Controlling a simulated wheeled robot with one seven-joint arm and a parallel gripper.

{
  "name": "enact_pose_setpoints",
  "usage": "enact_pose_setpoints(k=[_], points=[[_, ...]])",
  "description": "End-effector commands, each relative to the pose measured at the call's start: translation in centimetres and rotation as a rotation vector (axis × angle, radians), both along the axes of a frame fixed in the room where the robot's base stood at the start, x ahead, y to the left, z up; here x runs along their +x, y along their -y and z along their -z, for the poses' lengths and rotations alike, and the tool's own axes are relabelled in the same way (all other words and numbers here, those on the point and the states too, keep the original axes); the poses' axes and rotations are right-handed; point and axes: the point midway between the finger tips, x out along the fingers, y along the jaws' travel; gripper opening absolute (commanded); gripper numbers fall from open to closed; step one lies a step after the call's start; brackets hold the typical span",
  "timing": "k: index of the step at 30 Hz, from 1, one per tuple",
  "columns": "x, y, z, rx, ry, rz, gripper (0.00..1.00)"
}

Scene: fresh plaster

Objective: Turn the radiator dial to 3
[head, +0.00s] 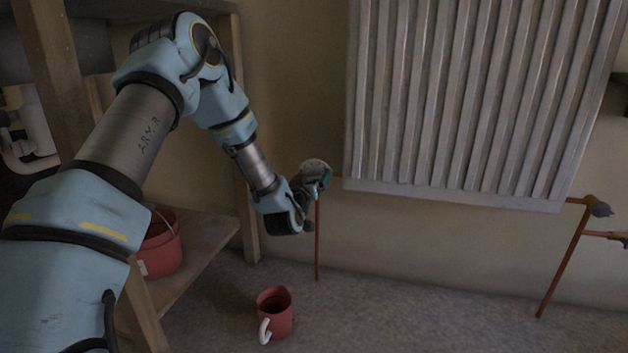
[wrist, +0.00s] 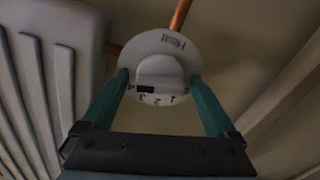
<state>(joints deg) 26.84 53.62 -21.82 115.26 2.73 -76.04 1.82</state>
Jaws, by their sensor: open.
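The radiator dial (wrist: 160,72) is a round white knob with a raised middle grip and small numerals 1, 2 and 3 along its lower rim in the wrist view. A dark mark sits on the knob close to the numeral 3; its exact alignment is hard to tell. My gripper (wrist: 158,80) is open, its two teal fingers on either side of the knob; I cannot tell whether they touch it. In the head view, the dial (head: 313,163) is partly hidden by my gripper (head: 314,178), left of the white ribbed radiator (head: 450,190).
A copper pipe (head: 317,245) runs down to the floor below the dial. Another pipe and valve (head: 598,207) are at the radiator's right. A red mug (head: 277,312) stands on the floor. A red bucket (head: 162,250) is on the wooden shelf (head: 205,250) at left.

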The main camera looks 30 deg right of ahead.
Motion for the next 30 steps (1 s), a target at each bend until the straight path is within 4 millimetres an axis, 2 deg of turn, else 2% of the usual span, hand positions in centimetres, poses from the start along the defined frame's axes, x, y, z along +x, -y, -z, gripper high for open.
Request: enact_pose_setpoints(k=[6, 14, 30], points=[[1.14, 1.08, 0.07, 0.0, -0.001, 0.0, 0.93], [1.22, 1.17, -0.02, 0.0, -0.001, 0.0, 0.93], [1.2, 1.15, -0.01, 0.0, -0.001, 0.0, 0.34]])
